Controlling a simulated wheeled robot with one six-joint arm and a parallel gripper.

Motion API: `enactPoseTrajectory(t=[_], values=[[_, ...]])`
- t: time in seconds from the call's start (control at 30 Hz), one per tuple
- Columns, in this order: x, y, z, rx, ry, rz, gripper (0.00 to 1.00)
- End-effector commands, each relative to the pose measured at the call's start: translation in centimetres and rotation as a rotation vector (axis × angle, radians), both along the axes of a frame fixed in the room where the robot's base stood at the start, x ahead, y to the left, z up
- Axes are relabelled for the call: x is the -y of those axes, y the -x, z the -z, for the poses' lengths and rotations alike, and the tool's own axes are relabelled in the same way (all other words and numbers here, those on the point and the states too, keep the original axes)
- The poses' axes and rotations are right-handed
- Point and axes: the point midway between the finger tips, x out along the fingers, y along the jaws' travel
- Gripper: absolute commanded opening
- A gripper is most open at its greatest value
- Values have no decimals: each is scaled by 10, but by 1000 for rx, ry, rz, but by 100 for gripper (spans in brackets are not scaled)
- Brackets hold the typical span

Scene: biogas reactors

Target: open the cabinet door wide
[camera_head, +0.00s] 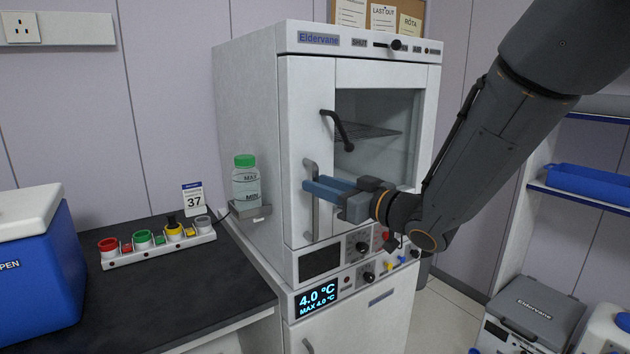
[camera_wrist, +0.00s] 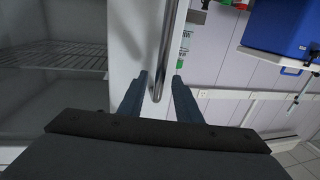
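The white cabinet (camera_head: 248,110) stands against the wall, and its windowed door (camera_head: 305,90) looks shut in the head view. A vertical metal bar handle (camera_head: 310,215) is on the left part of the door. A black curved lever (camera_head: 340,130) sits above it near the window. My gripper (camera_head: 314,189) reaches in from the right with its blue fingers at the bar. In the wrist view my gripper (camera_wrist: 160,77) is open, with one finger on each side of the handle (camera_wrist: 167,45). Gaps show beside the bar, so it is not clamped.
A bottle with a green cap (camera_head: 245,182) sits on a small ledge on the cabinet's left side. A dark bench (camera_head: 170,275) holds a blue cool box (camera_head: 40,285) and a strip of coloured buttons (camera_head: 160,243). A grey box (camera_head: 530,308) stands at lower right.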

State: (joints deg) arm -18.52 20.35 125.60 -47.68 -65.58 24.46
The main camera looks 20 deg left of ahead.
Motion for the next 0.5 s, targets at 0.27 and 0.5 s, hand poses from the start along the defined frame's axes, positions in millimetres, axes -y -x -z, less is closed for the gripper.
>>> enactPoseTrajectory(t=[0.27, 0.5], values=[[-20, -11, 0, 0, 0, 0, 31], [-20, -12, 0, 0, 1, 1, 31]])
